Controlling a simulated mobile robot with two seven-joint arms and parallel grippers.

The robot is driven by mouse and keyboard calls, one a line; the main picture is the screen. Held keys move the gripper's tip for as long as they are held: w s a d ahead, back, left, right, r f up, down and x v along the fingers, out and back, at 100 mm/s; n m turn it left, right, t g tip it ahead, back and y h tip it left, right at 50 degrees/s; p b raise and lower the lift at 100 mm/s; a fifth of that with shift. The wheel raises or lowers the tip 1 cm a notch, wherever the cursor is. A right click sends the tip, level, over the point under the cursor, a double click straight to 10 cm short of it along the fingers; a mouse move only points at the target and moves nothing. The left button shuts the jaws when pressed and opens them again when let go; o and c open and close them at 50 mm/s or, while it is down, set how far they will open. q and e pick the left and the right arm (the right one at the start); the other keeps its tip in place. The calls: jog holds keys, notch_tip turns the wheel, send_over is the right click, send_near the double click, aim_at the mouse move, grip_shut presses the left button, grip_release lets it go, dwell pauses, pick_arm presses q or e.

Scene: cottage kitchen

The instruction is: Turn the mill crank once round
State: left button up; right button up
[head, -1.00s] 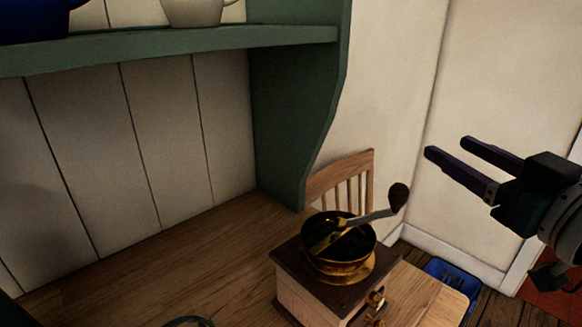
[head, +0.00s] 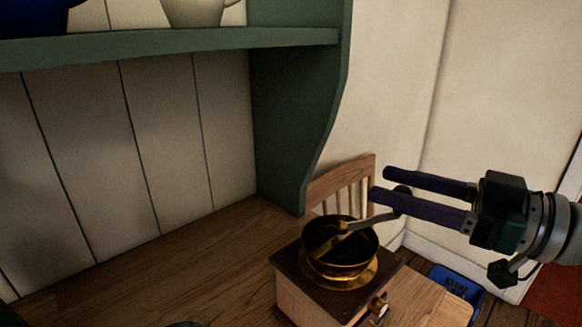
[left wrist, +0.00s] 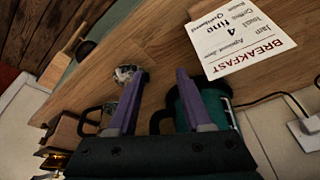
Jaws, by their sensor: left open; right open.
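The coffee mill (head: 325,290) stands on the wooden counter, a wooden box with a brass bowl (head: 340,258) on top. Its metal crank arm (head: 372,219) reaches from the bowl up to the right, to a dark knob (head: 402,190). My right gripper (head: 379,184) is open, coming in from the right. Its two fingers lie around the knob in the picture and partly cover it; I cannot tell whether they touch it. My left gripper (left wrist: 160,88) shows only in the left wrist view, open, over the counter near a dark green mug (left wrist: 190,105).
A green shelf (head: 180,48) with a pale jug (head: 195,11) is above the counter. A chair (head: 345,180) and a blue crate (head: 457,284) are behind the mill. In the left wrist view are a breakfast card (left wrist: 238,38) and a small round patterned thing (left wrist: 126,73).

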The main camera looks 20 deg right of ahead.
jog(key=shift+x, duration=1.45)
grip_shut()
dwell(0.3)
